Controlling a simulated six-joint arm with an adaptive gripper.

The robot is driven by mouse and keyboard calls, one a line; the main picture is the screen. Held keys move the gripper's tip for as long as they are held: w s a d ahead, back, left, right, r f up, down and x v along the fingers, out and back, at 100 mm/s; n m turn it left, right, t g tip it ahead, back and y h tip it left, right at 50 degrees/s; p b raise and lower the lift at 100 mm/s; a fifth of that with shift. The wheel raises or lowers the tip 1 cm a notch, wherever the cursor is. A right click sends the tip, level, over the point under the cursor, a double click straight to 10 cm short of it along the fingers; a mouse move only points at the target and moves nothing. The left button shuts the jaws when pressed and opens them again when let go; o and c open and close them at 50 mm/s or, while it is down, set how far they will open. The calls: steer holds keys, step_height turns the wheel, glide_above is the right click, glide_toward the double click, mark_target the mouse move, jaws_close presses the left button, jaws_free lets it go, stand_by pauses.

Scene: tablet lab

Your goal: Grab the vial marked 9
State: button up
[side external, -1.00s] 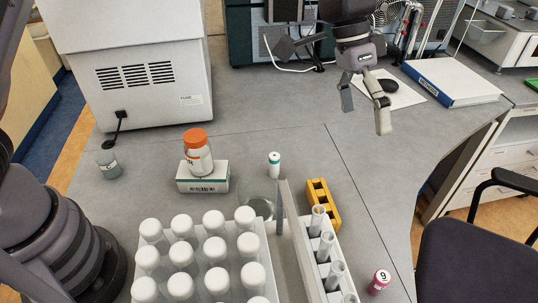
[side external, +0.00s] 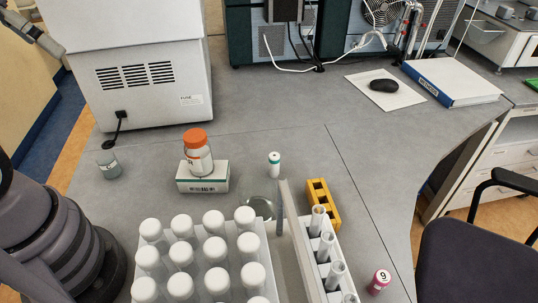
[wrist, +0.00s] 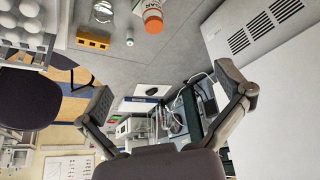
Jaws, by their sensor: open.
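The vial marked 9 (side external: 379,282) is a small pink-red vial with a black 9 on a white patch. It is on the grey bench at the lower right of the side view, to the right of the rack of tubes and apart from it. I cannot make it out in the wrist view. My gripper (wrist: 167,92) is open and empty in the wrist view, its two fingers spread wide.
A tube rack (side external: 302,250) and a yellow block (side external: 322,205) stand left of the vial. Several white-capped vials (side external: 214,250) fill another rack. A small green-banded vial (side external: 274,165), an orange-capped bottle (side external: 198,155) and a black chair (side external: 475,245) are nearby. The bench's right-middle is clear.

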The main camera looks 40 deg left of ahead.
steer(key=shift+s+a+f, duration=0.2)
steer(key=shift+s+f, duration=0.05)
steer(key=shift+s, duration=0.15)
steer(key=shift+c, duration=0.9)
steer(key=c, duration=0.4)
steer(key=shift+c, duration=0.2)
